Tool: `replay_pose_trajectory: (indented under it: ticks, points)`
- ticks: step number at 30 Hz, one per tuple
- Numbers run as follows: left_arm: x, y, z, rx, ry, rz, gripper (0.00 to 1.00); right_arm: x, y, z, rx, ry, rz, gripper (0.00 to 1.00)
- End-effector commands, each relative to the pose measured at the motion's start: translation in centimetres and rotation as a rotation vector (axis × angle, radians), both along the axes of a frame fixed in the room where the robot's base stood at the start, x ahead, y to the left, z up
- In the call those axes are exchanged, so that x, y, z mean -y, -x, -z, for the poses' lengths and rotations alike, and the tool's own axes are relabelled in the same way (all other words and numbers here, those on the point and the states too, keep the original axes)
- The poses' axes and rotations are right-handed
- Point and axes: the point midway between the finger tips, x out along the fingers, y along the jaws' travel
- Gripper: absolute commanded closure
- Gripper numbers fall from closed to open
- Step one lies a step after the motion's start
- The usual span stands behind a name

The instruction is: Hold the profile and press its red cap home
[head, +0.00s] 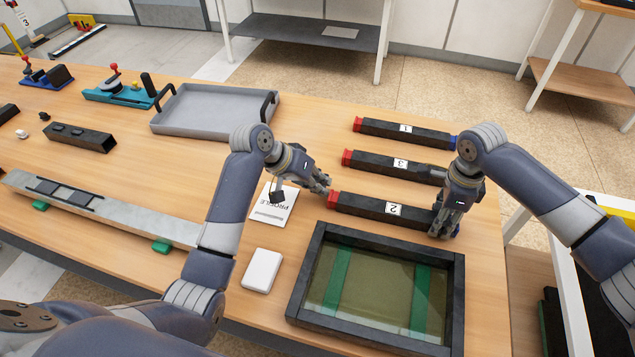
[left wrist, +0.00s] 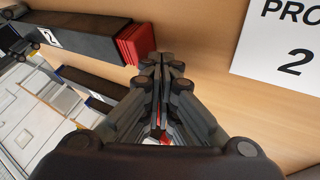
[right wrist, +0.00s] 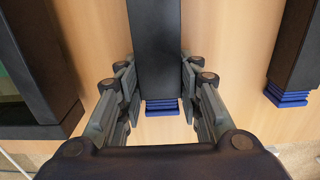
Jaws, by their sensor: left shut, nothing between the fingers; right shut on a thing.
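The black profile labelled 2 (head: 375,208) lies on the table, its red cap (head: 333,199) at its left end. In the left wrist view the red cap (left wrist: 133,44) looks ribbed; I cannot tell whether a gap remains at the profile's end. My left gripper (head: 326,186) is shut and empty, its fingertips (left wrist: 162,62) close beside the red cap; contact is unclear. My right gripper (head: 441,226) is shut on the profile near its other end. In the right wrist view the profile (right wrist: 158,45) runs between the fingers, with a blue cap (right wrist: 162,106) at its end.
Profiles 3 (head: 385,165) and 1 (head: 400,131) lie behind, also with red caps. A dark glazed frame (head: 375,337) lies in front. The card (head: 268,208) reading 2 and a white box (head: 262,270) are left. A grey tray (head: 210,125) stands behind.

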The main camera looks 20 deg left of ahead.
Motion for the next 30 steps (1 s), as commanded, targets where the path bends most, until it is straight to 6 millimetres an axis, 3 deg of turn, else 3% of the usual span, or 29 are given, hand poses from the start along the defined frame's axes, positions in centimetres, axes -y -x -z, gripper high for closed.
replay_pose_trajectory:
  ticks: [4,10,19,23,28,30]
  points:
    - [0.3,0.0,0.0,-0.001,0.001,0.001,1.0,0.0,0.1,0.1,-0.002,0.001,0.001,0.9]
    - [2.3,0.0,0.0,-0.001,0.001,0.003,1.0,0.0,0.1,0.1,-0.002,0.0,0.0,0.9]
    - [2.2,0.1,0.0,-0.002,0.002,0.002,1.0,-0.2,0.1,0.1,-0.001,-0.003,-0.001,0.9]
    - [1.2,0.0,0.1,-0.002,-0.001,0.0,1.0,-0.2,0.1,0.1,-0.001,-0.004,-0.001,0.9]
    - [-2.2,0.0,0.1,-0.002,-0.004,-0.003,1.0,-0.1,0.1,0.1,-0.001,-0.003,-0.001,0.9]
    - [-2.8,0.6,-1.5,0.005,-0.002,0.0,1.0,-0.1,0.1,0.1,-0.001,-0.003,-0.001,0.9]
